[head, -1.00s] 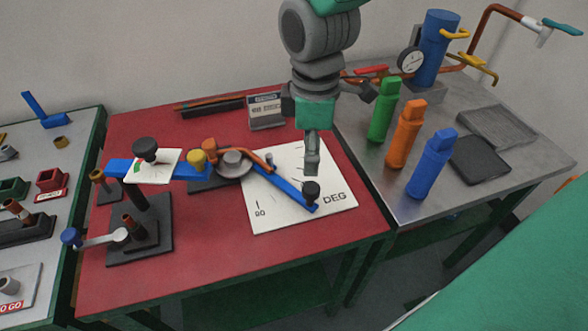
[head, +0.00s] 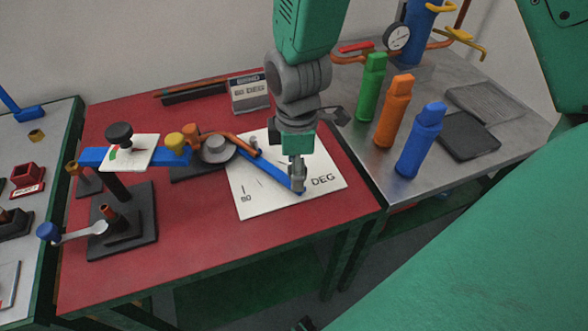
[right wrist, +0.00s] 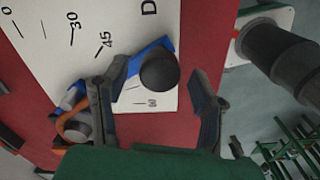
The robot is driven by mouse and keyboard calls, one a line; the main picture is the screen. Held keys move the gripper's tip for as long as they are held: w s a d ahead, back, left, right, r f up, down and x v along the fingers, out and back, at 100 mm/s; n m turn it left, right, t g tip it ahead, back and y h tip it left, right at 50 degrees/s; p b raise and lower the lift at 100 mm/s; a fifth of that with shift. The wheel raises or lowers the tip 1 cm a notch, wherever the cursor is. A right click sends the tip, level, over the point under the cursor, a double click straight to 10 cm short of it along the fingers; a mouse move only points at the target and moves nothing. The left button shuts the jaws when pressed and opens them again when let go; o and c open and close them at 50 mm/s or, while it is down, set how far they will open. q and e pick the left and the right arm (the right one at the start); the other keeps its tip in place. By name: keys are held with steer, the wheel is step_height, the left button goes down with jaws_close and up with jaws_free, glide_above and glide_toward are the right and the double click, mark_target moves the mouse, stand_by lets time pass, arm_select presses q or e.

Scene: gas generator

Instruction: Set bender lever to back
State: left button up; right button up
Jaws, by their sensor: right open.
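The bender lever (head: 265,172) is a blue bar lying over the white degree plate (head: 250,203), slanting from the round grey bender hub (head: 216,148) towards the plate's front right. Its black knob (right wrist: 160,72) shows in the right wrist view, between the two fingers of my right gripper (right wrist: 158,85). The fingers are open, with visible gaps on both sides of the knob. In the head view my right gripper (head: 298,180) points down over the lever's end and hides the knob. My left gripper is not in view.
The bender stands on a red table (head: 230,250). A black-knobbed blue arm (head: 95,157) and a small lever (head: 75,230) are at left. Green (head: 373,75), orange (head: 393,112) and blue (head: 421,140) bottles stand on the grey bench at right. A label block (head: 250,95) is behind.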

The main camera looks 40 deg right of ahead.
steer(key=shift+d+f, duration=0.35)
steer(key=shift+d, duration=0.15)
steer(key=shift+a+r, duration=0.1)
steer(key=shift+a, duration=0.25)
jaws_close()
steer(key=shift+a, duration=0.2)
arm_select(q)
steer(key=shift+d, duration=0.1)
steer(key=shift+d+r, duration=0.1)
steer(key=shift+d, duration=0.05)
arm_select(e)
steer(key=shift+w+d, duration=0.1)
steer(key=shift+d, duration=0.15)
